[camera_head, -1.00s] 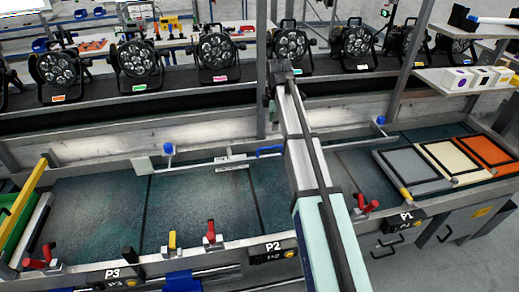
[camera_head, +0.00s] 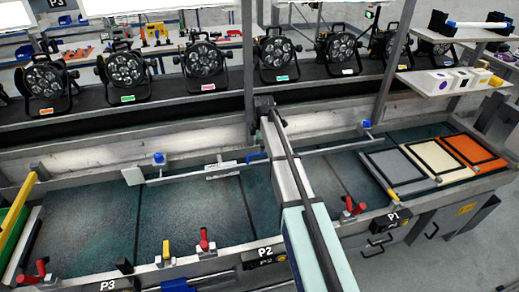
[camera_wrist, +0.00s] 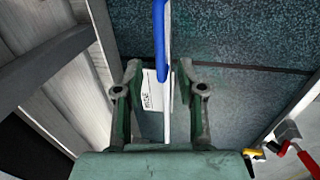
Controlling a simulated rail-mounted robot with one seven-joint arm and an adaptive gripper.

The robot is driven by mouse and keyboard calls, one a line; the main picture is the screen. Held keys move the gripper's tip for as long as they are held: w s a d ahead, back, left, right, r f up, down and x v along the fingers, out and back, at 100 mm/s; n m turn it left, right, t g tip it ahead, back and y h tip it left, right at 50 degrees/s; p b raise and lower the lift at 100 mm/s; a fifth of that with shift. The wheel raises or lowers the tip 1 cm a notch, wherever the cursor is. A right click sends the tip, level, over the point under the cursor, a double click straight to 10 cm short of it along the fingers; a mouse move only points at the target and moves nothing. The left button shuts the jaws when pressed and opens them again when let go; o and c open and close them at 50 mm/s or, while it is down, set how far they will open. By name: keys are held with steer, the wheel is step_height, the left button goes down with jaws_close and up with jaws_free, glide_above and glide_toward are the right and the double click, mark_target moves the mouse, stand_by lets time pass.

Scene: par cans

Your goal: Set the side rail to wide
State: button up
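The side rail (camera_head: 190,174) is a long pale bar along the back of the dark bench bed, with blue knobs on its posts. A white label (camera_head: 221,167) sits near its middle, and a blue handle (camera_head: 256,157) is just right of that, partly hidden by my arm. In the wrist view, my gripper (camera_wrist: 160,95) is open, its two green fingers apart on either side of a thin pale bar with the blue handle (camera_wrist: 159,40) above. A white label (camera_wrist: 153,91) by the left finger seems to read WIDE, turned sideways.
Several par cans (camera_head: 204,57) stand on the shelf behind. Red clamps (camera_head: 204,241) and a yellow one (camera_head: 166,252) line the front edge. Grey, cream and orange framed panels (camera_head: 467,151) lie at the right. The bed at left is clear.

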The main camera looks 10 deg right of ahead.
steer(key=shift+w+f+p, duration=0.25)
steer(key=shift+f, duration=0.85)
steer(key=shift+w+f+p, duration=0.2)
steer(key=shift+f, duration=0.9)
jaws_close()
